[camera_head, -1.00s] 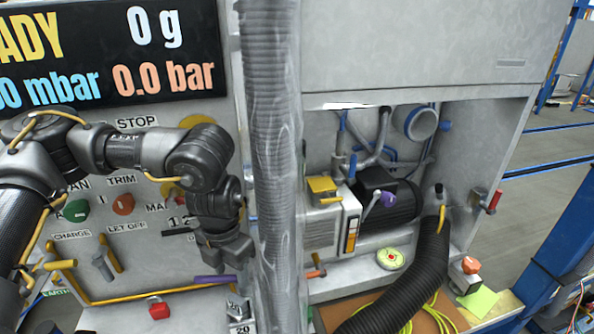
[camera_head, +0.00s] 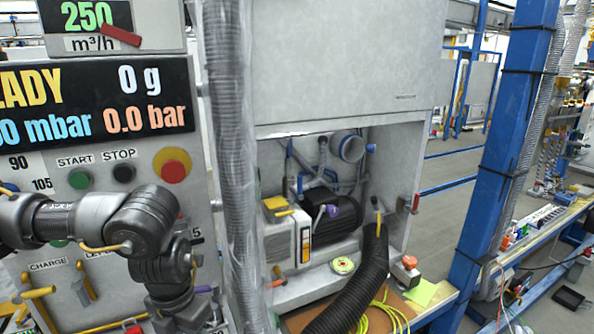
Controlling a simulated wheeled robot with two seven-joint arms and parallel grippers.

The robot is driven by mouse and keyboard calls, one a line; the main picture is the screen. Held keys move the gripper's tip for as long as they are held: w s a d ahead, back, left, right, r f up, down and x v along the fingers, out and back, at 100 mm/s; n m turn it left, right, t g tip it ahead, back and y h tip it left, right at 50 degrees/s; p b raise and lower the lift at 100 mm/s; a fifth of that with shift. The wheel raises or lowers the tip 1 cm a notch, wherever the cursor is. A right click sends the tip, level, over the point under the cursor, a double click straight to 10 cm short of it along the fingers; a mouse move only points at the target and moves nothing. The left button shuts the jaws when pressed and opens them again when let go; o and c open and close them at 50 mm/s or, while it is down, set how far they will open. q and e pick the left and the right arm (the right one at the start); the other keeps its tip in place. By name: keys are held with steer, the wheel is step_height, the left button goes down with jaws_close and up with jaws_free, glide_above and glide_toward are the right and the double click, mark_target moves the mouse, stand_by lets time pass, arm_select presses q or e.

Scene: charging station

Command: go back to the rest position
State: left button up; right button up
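My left arm comes in from the left, in front of the control panel. My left gripper (camera_head: 187,314) hangs down at the bottom left of the head view, in front of the panel's lower edge. Its fingertips are too dark and too close to the picture's bottom edge to tell open from shut. I see no object clearly held in it. My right gripper is not in view.
The panel carries a red stop button (camera_head: 173,171) and a display (camera_head: 100,98). A grey ribbed duct (camera_head: 232,150) stands right of my arm. Beyond it are a pump (camera_head: 333,221), a black hose (camera_head: 352,290) and a blue post (camera_head: 500,170). Floor shows between the cabinet and post.

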arm_select(q)
steer(key=s+d+f+h, duration=0.2)
steer(key=d+f+h, duration=0.15)
steer(key=d, duration=0.55)
steer(key=s+d+f+h, duration=0.2)
steer(key=s+d+h, duration=0.15)
steer(key=d, duration=0.55)
steer(key=d+r+n+t+h, duration=0.4)
steer(key=d+r+n+h, duration=0.15)
steer(key=d+n, duration=0.4)
steer(key=w+a+f+n+t+y, duration=0.25)
steer(key=a+f+n+y, duration=0.2)
steer(key=a+n, duration=0.45)
steer(key=w+a+f+n+t+y, duration=0.1)
steer(key=a+f+n+t+y, duration=0.25)
steer(key=a+f+n, duration=0.5)
steer(key=s+a+f+n+g+y, duration=0.2)
steer(key=s+a+f+n+g, duration=0.1)
steer(key=s+a+f+n, duration=0.5)
steer(key=s+a+f+n+g+y, duration=0.35)
steer(key=s+a, duration=0.35)
steer(key=s, duration=0.3)
step_height(320, 180, down, 25)
steer(key=g, duration=0.2)
steer(key=s+a+f, duration=0.3)
steer(key=s+f, duration=1.2)
steer(key=s, duration=0.2)
steer(key=shift+a+f+m+g, duration=0.15)
steer(key=shift+m+g, duration=0.2)
